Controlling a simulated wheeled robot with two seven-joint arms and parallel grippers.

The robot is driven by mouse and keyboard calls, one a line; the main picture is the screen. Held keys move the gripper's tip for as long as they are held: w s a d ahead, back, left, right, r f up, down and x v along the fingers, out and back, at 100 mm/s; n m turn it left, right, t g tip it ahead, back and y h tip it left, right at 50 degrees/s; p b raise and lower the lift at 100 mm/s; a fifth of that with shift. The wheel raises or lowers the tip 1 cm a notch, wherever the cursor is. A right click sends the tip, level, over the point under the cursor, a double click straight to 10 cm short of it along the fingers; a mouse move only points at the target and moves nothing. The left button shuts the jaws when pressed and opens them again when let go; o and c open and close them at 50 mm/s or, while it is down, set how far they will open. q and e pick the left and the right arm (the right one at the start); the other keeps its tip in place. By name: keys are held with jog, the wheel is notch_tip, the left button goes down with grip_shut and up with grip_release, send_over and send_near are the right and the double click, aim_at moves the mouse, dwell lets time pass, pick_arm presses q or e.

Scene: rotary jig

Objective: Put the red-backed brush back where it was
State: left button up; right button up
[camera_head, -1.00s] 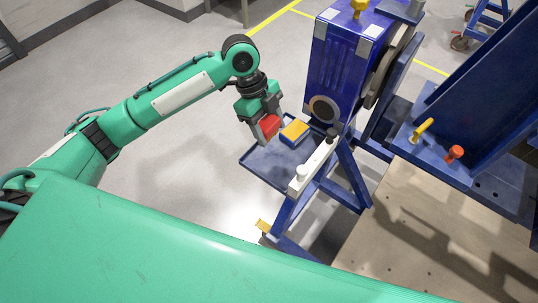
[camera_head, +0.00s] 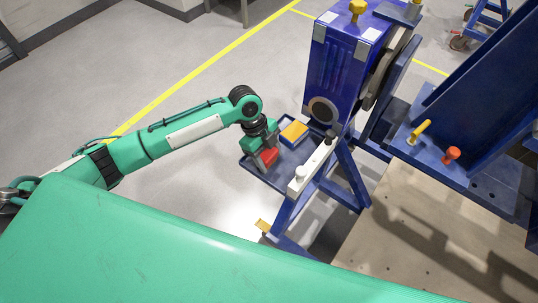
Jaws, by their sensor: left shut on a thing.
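The red-backed brush (camera_head: 268,157) is between the fingers of my left gripper (camera_head: 263,160), which is shut on it. The brush is over the left part of the blue tray (camera_head: 285,180); I cannot tell whether it touches the tray surface. A yellow-topped block (camera_head: 294,132) with a blue lower part lies on the tray, to the upper right of the gripper and apart from it. My right gripper is not in view.
A white bar with knobs (camera_head: 312,167) runs along the tray's right side. The blue jig housing (camera_head: 340,65) rises behind the tray. A blue fixture with a yellow pin (camera_head: 420,131) and an orange-red knob (camera_head: 451,155) stands at right. Open floor lies left.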

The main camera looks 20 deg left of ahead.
pick_arm(q)
jog(key=shift+f, duration=0.1)
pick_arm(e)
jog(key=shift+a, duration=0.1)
pick_arm(q)
jog(key=o, duration=0.7)
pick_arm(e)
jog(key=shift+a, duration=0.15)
pick_arm(q)
jog(key=b+v, duration=0.1)
jog(key=v, duration=1.1)
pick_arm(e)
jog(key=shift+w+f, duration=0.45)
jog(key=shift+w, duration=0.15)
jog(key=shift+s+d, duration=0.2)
